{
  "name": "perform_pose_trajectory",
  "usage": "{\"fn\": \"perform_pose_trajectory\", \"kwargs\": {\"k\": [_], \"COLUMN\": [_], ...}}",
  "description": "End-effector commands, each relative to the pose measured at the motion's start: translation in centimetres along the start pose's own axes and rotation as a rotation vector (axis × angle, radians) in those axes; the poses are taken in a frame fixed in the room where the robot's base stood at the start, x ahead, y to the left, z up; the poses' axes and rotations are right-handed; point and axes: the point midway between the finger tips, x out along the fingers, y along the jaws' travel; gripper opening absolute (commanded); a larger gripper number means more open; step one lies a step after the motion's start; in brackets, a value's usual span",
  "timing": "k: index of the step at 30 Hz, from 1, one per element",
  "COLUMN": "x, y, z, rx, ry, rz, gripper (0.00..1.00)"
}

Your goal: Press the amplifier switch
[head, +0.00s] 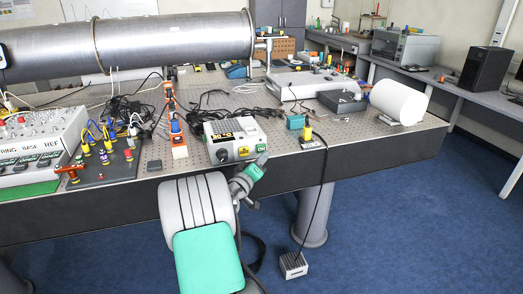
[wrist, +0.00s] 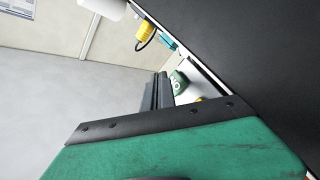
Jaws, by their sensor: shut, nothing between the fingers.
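The amplifier (head: 228,140) is a white box with a dark display, a black knob, a yellow label and a green ON switch (head: 262,149) at its front right. It stands near the front edge of the table. My gripper (head: 262,159) is shut and empty, with its tips just in front of the box, close below the switch. In the wrist view, my gripper (wrist: 162,90) points at the white front, and the green switch (wrist: 178,81) shows just right of the fingertips. I cannot tell whether the fingers touch it.
The perforated table (head: 350,150) has a dark front edge. Orange parts (head: 178,140) stand left of the amplifier, and a black cable hangs from a yellow connector (head: 307,133) at right. A large metal pipe (head: 180,38) lies behind. Free air lies over the blue floor at right.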

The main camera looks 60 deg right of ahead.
Motion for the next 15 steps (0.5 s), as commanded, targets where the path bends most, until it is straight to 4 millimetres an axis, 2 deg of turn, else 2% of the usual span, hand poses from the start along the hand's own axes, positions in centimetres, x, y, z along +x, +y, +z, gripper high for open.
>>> {"fn": "perform_pose_trajectory", "kwargs": {"k": [9,15], "x": [-2.3,-3.0], "y": [1.6,2.2], "z": [1.6,2.1], "rx": [0.0,0.0], "ry": [0.002,0.002], "rz": [0.001,0.001], "gripper": [0.0,0.0]}}
